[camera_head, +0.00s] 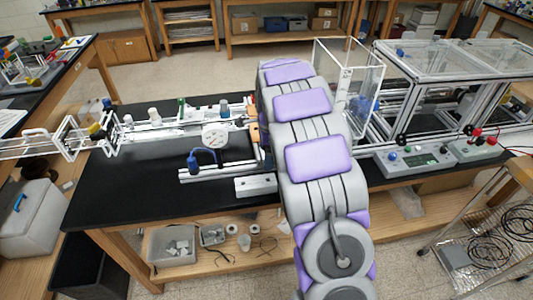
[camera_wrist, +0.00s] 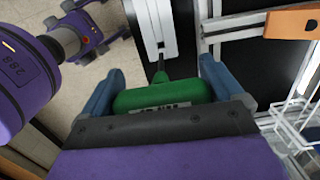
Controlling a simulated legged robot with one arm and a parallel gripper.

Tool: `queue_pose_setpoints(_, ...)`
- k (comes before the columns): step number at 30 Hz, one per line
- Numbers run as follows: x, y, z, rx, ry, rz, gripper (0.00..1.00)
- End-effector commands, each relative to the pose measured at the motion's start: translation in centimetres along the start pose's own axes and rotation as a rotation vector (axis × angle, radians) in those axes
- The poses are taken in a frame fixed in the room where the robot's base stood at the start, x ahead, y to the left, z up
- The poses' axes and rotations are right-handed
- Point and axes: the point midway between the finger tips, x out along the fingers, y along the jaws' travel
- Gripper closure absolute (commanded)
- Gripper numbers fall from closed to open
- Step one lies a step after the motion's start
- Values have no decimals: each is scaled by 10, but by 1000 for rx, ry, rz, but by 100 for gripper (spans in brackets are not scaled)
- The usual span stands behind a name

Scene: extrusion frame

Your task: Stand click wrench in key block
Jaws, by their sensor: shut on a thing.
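In the wrist view, my gripper (camera_wrist: 161,70) has its two blue fingers on either side of a green handle (camera_wrist: 160,95), which I take to be the click wrench. The handle has a label I cannot read. Its dark, thin shaft (camera_wrist: 160,68) points up the picture to the near end of a pale block with a grey slotted strip (camera_wrist: 152,25), probably the key block. I cannot tell whether the shaft touches or enters it. In the head view, a pale block with small dark holes (camera_head: 256,186) lies near the bench's front edge. My arm hides my gripper and the wrench there.
The black bench top (camera_head: 125,180) is clear at front left. A blue-handled tool (camera_head: 194,162) stands on a rail left of the pale block. A white dial (camera_head: 215,135) and rails lie behind. A clear box (camera_head: 350,85) and framed enclosure (camera_head: 450,90) stand right.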

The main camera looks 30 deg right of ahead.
Motion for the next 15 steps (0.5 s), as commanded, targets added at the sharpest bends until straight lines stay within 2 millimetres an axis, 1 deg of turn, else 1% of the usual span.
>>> queue_pose_setpoints(9,-2,0,0,-1,0,1,70)
queue_pose_setpoints(15,15,1,-1,0,0,3,70)
